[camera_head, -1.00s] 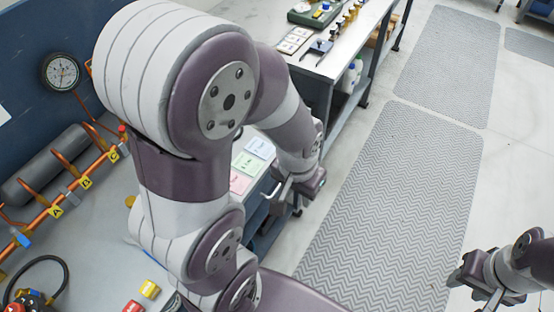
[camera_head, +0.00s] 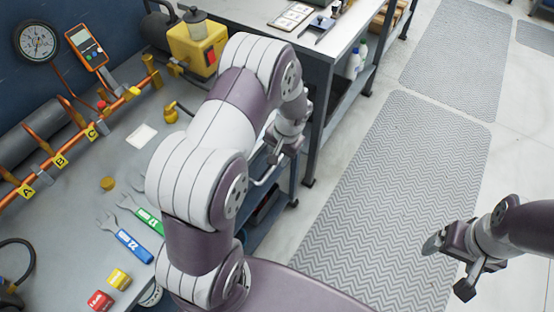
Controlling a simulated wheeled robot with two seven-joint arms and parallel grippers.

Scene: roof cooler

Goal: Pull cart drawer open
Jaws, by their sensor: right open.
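The blue-grey cart (camera_head: 286,208) stands below and behind my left arm, beside the workbench. Much of its top and front is hidden by that arm. A pale bar (camera_head: 268,174), which looks like a drawer handle, shows just below my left gripper (camera_head: 284,146). I cannot tell whether the gripper touches the bar, or whether its jaws are open or shut. How far the drawer is out is hidden. My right gripper (camera_head: 450,266) is open and empty above the floor at the right, well apart from the cart.
The left workbench carries a copper pipe manifold (camera_head: 75,140), a yellow pump (camera_head: 198,48), a multimeter (camera_head: 86,47), blue (camera_head: 134,246) and green (camera_head: 150,220) wrenches. A grey table (camera_head: 330,60) stands behind the cart. The ribbed floor mat (camera_head: 390,200) is clear.

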